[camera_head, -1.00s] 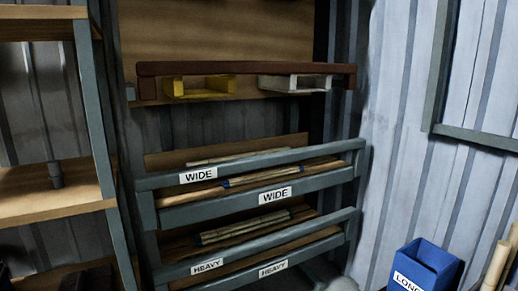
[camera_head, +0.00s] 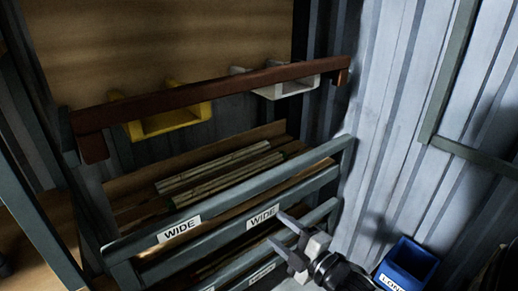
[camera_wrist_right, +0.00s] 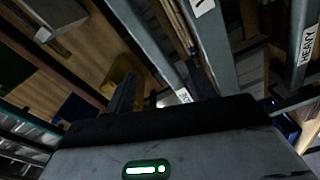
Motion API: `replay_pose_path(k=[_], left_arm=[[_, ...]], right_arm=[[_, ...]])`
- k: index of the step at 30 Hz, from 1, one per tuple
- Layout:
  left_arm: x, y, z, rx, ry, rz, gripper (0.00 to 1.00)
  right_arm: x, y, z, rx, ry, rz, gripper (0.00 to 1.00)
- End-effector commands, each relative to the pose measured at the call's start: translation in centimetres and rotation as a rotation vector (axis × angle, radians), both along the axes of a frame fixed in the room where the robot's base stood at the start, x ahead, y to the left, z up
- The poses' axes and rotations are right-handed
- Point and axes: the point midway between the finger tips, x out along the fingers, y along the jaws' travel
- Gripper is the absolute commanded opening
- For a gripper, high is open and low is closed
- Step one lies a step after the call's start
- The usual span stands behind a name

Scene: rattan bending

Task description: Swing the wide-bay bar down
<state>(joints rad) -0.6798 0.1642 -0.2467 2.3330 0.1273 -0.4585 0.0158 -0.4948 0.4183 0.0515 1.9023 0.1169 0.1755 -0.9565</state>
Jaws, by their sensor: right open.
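A long reddish-brown bar (camera_head: 205,94) runs across the upper rack in the head view, in front of a yellow bracket (camera_head: 165,123) and a white bracket (camera_head: 290,90). It is raised above the wide bay. Below it are two grey rails, an upper one (camera_head: 220,204) and a lower one (camera_head: 215,241), with WIDE labels. Light rods (camera_head: 220,173) lie behind the rails. My right gripper (camera_head: 278,230) is open and empty, at the lower rail's right part; I cannot tell whether it touches. Its fingers also show in the right wrist view (camera_wrist_right: 163,88). My left gripper is out of view.
A blue bin (camera_head: 405,265) stands at the lower right by the corrugated wall (camera_head: 390,120). A grey shelf post (camera_head: 40,235) is at the left. A wooden board (camera_head: 160,40) backs the rack. Space before the brown bar looks clear.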

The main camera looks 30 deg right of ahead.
Motion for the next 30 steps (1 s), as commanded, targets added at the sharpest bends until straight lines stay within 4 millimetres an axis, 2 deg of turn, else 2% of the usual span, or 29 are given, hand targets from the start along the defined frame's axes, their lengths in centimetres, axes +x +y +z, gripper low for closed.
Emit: replay_pose_path(k=[1,3,7,10,14,24,30], left_arm=[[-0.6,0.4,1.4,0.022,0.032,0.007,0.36],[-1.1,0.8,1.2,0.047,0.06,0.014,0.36],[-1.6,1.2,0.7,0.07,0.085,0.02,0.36],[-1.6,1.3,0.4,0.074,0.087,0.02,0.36],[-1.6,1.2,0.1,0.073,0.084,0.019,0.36],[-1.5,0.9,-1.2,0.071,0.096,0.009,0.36],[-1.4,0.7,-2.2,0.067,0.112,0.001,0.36]], right_arm=[[-0.1,-2.0,1.8,-0.104,-0.009,-0.021,0.55],[-0.3,-3.9,2.1,-0.219,-0.023,-0.041,0.55],[-0.4,-5.6,2.2,-0.325,-0.036,-0.057,0.55],[0.4,-5.8,2.0,-0.342,-0.041,-0.06,0.55],[2.5,-5.6,2.0,-0.342,-0.043,-0.058,0.55],[9.9,-4.9,1.9,-0.338,-0.042,-0.059,0.55],[13.4,-4.7,1.9,-0.337,-0.04,-0.059,0.55]])
